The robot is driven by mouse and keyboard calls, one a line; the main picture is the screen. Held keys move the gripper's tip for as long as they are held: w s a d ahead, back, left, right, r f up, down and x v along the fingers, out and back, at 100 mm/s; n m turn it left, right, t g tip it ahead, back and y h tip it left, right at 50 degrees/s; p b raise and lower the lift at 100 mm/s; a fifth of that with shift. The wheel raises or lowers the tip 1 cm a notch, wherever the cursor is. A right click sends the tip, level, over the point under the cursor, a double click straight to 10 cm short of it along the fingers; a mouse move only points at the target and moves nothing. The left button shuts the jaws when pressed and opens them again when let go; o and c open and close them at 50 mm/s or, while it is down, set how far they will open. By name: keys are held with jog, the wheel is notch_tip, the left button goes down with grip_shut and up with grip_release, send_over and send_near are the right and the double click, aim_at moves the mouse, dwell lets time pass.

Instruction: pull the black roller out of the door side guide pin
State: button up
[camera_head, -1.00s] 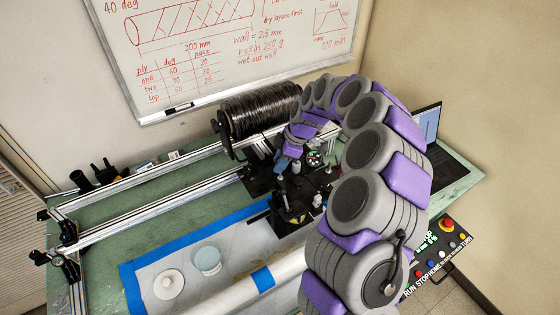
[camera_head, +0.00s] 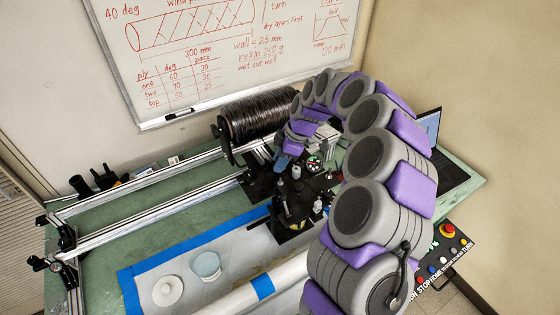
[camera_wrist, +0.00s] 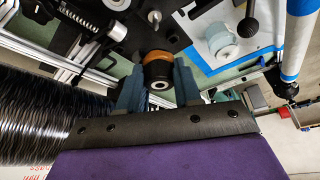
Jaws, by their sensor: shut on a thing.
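The black roller (camera_wrist: 157,74) shows in the wrist view as a short dark cylinder with a brown-orange band at its far end. My gripper (camera_wrist: 156,84) has a blue-grey finger on each side of it and is shut on it. In the head view my gripper (camera_head: 283,162) is beside the black carriage plate, below the carbon-wound mandrel (camera_head: 260,114). The roller cannot be made out there. The guide pin is hidden behind the roller in the wrist view, so I cannot tell whether the roller is still around it.
Metal rails (camera_head: 150,192) run across the green bench. A black bracket with knobs (camera_head: 292,210) stands in front of my gripper. A white-blue cup (camera_head: 206,265) and a white lid (camera_head: 168,290) sit on the blue-taped sheet. An open laptop (camera_head: 430,130) is at right.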

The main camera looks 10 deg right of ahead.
jog(key=shift+r, duration=0.15)
jog(key=shift+r, duration=1.35)
jog(key=shift+r, duration=1.5)
jog(key=shift+r, duration=0.15)
notch_tip(320, 180, up, 3)
jog(key=shift+f+p, duration=0.15)
jog(key=shift+p, duration=0.35)
